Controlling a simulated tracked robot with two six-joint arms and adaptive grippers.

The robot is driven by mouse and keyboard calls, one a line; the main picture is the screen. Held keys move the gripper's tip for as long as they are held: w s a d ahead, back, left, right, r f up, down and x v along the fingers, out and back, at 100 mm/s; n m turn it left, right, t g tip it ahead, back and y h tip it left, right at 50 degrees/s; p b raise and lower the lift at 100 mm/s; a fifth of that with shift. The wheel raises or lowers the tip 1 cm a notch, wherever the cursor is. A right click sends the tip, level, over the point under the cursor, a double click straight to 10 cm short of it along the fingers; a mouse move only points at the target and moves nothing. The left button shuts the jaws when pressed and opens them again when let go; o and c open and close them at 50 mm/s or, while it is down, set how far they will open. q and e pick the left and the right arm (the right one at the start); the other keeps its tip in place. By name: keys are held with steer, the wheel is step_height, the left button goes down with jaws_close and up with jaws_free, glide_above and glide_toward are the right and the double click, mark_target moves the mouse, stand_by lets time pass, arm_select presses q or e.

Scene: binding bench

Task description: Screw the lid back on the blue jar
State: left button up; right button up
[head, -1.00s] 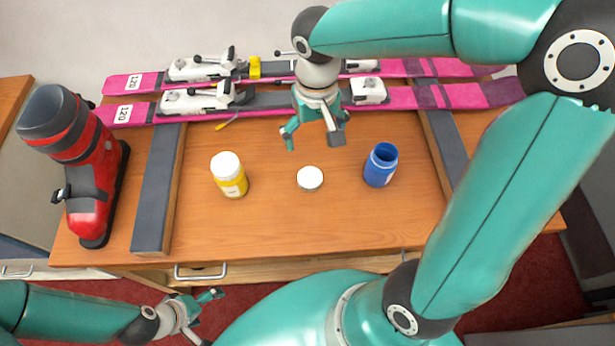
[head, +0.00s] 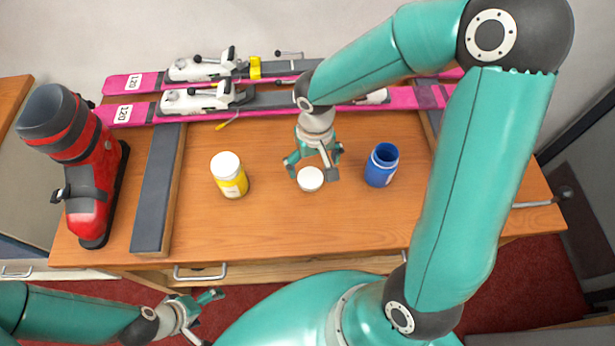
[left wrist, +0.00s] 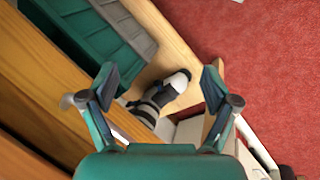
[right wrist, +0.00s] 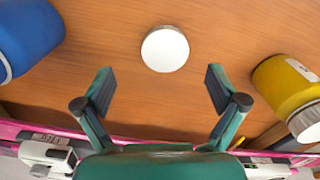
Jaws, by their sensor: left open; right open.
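The blue jar (head: 381,166) stands upright and open on the bench, right of centre. It also shows at the upper left of the right wrist view (right wrist: 24,36). A round white lid (head: 310,179) lies flat on the bench between the blue jar and a yellow jar. In the right wrist view the lid (right wrist: 165,49) is ahead of the fingertips, midway between them. My right gripper (head: 312,174) is open and empty, close above the lid. My left gripper (head: 207,316) is open and empty, low in front of the bench.
A yellow jar (head: 229,176) with a white lid stands left of the loose lid. Pink skis (head: 140,113) with bindings lie across the back on dark-topped supports (head: 155,200). A red ski boot (head: 90,170) stands at the left. The bench front is clear.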

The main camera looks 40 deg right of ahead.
mark_target(311, 179)
steer(key=f, duration=0.5)
steer(key=shift+a+f, duration=0.1)
steer(key=shift+a, duration=0.25)
steer(key=c, duration=0.7)
